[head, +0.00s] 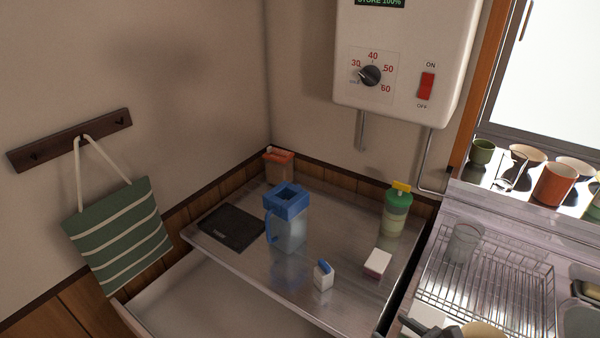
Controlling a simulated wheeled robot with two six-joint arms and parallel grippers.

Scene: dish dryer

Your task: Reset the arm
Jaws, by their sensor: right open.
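My right gripper (432,326) shows only in part, as dark pieces at the bottom edge of the head view, right of centre. It is open, over the near left side of the dish rack area, and I see nothing between its fingers. A pale tan round thing (484,330) shows beside it, cut off by the bottom edge; I cannot tell whether they touch. My left gripper is not in view.
A steel counter (255,272) holds a blue-lidded pitcher (289,232), a dark flat board (231,227), a green-capped bottle (396,216), a small white bottle (323,277) and a small box (377,263). A wire dish rack (490,285) holds a clear glass (464,242). A water heater (405,60) hangs above.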

